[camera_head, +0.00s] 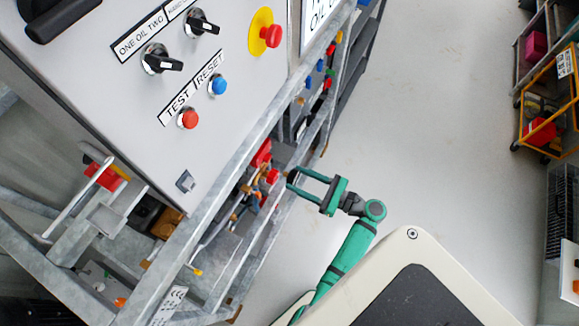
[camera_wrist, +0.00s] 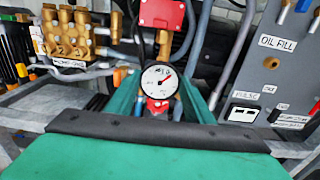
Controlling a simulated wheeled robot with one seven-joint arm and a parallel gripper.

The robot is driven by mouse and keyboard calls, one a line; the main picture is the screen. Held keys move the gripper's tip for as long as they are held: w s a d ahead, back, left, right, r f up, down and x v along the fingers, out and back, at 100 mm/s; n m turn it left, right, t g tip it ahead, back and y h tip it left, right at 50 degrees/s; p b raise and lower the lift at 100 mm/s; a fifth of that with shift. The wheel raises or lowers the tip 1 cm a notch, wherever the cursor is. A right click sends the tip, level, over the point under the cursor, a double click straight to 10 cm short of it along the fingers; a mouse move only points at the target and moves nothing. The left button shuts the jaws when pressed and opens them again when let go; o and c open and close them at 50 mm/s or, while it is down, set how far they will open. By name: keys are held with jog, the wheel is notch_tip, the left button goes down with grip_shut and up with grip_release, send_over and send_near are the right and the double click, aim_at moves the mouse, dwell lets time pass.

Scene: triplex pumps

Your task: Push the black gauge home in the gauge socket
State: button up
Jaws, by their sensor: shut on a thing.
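The black gauge (camera_wrist: 159,81) has a white round dial with a red needle and a thin black rim, and it faces the wrist camera. In the wrist view my gripper (camera_wrist: 158,92) has one green finger on each side of the gauge and is shut on it. In the head view my gripper (camera_head: 292,178) reaches in at the right side of the metal frame, near red and brass parts. The gauge is too small to make out there. The gauge socket is hidden behind the gauge, so I cannot tell how deep it sits.
A red box (camera_wrist: 162,14) and brass fittings are above and behind the gauge. Brass valves (camera_wrist: 67,35) are at the left, and a grey OIL FILL panel (camera_wrist: 275,65) is at the right. A grey control cabinet (camera_head: 130,90) stands left of my arm.

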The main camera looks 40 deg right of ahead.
aim_at(285, 172)
jog(key=shift+w+d, duration=0.1)
jog(key=shift+r, duration=0.1)
dwell(0.3)
jog(key=shift+x, duration=2.8)
jog(key=shift+x, duration=1.1)
dwell(0.5)
jog(key=o, duration=1.5)
jog(key=shift+c, duration=0.2)
jog(key=v, duration=1)
jog(key=shift+s+d, duration=0.15)
jog(key=shift+s, duration=0.25)
